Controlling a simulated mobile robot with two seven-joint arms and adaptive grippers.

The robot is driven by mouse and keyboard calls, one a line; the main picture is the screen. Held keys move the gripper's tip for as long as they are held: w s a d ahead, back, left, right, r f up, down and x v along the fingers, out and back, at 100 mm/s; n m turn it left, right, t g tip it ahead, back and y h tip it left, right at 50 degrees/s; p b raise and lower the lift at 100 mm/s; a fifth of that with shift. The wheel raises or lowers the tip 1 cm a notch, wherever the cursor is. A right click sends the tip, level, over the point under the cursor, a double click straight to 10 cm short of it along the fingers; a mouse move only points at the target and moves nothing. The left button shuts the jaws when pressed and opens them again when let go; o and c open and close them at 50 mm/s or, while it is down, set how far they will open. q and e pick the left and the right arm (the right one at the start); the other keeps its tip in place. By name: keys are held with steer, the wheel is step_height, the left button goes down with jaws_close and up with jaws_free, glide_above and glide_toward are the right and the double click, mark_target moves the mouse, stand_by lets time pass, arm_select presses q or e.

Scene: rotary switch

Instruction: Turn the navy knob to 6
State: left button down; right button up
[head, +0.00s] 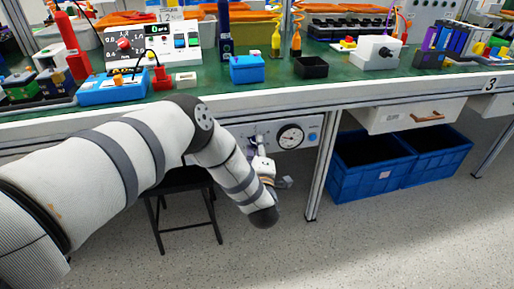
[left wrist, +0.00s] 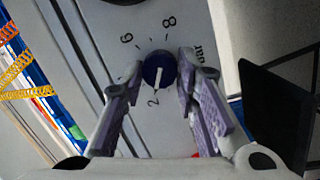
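The navy knob (left wrist: 159,68) is a round dial with a white pointer line, set on a light panel (left wrist: 112,22) with printed numbers. In the left wrist view its pointer lies towards the mark 2 (left wrist: 152,102). The marks 6 (left wrist: 126,38) and 8 (left wrist: 169,21) are on its far side. My left gripper (left wrist: 162,88) is open, with one finger on each side of the knob; I cannot tell whether either touches it. In the head view my left gripper (head: 261,152) is at the panel under the bench, and the knob is not clearly seen there. My right gripper is not in view.
A round gauge (head: 291,136) and a blue button (head: 313,136) sit right of the gripper on the panel. The green bench (head: 215,78) overhangs it, crowded with devices. A black stool (head: 190,181) stands below; blue crates (head: 365,180) are at the right.

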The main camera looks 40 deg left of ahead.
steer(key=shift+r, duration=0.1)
arm_select(q)
steer(key=shift+w+d+m+g+y, duration=0.2)
steer(key=shift+m+g, duration=0.5)
steer(key=shift+m, duration=2.8)
steer(key=shift+s+a+m+g+y, duration=0.1)
steer(key=shift+m+g+y, duration=0.45)
steer(key=shift+m, duration=2.95)
steer(key=shift+w+d+m+g+y, duration=0.15)
steer(key=shift+m+g, duration=0.7)
steer(key=shift+m, duration=2.65)
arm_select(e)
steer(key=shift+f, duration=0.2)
arm_select(q)
steer(key=shift+r, duration=0.1)
steer(key=c, duration=1.2)
jaws_free()
